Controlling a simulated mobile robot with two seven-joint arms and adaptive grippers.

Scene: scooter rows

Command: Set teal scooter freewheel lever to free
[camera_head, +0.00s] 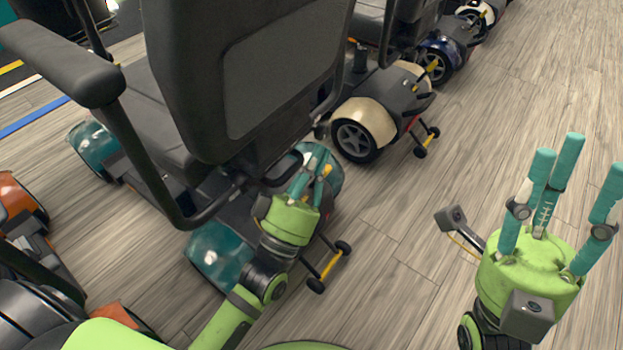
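The teal scooter (220,262) stands at centre-left, seen from behind, with its dark seat back (285,80) high above the rear body. My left gripper (318,162) reaches over the rear body behind the seat, its teal fingers pointing away from me and close together. A small yellow piece (328,170), possibly the freewheel lever, shows at the fingers. The fingers cover much of it, so its setting and any contact are unclear. I cannot tell whether this gripper is open or shut. My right gripper (578,165) is open and empty, fingers up, over bare floor.
A cream scooter (365,115) and a blue scooter (450,55) stand farther back, each with a yellow lever. An orange scooter (15,195) is at the left. The teal scooter's armrest (65,62) juts out at left. Wood floor (400,225) at right is clear.

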